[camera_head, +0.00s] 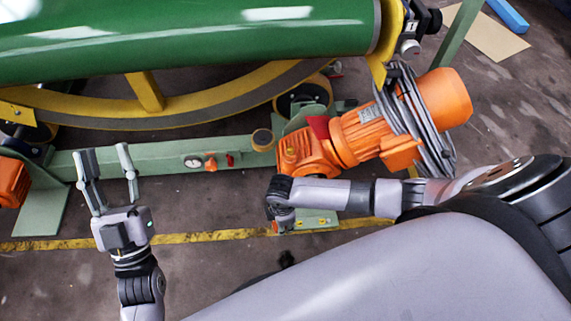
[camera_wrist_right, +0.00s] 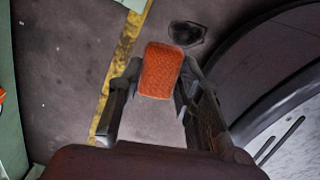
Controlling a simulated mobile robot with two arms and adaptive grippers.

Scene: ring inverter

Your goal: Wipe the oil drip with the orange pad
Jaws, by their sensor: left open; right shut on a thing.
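The orange pad (camera_wrist_right: 160,71) is a small textured block between the fingers of my right gripper (camera_wrist_right: 158,82) in the right wrist view. That gripper is shut on it. The oil drip (camera_wrist_right: 187,33) is a dark, shiny patch on the floor just beyond the pad, up and right of it, and is not covered. In the head view a dark spot (camera_head: 287,258), likely the same drip, lies just below the yellow floor line. My right gripper (camera_head: 278,222) is mostly hidden there by its own wrist. My left gripper (camera_head: 103,152) is open and empty, fingers pointing up the picture.
A green beam (camera_head: 130,158) with a gauge and small valves runs across the floor. An orange motor (camera_head: 360,135) with coiled grey cable stands above my right forearm. A big green cylinder (camera_head: 180,35) with a yellow ring spans the top. Bare floor lies around the yellow line (camera_head: 200,237).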

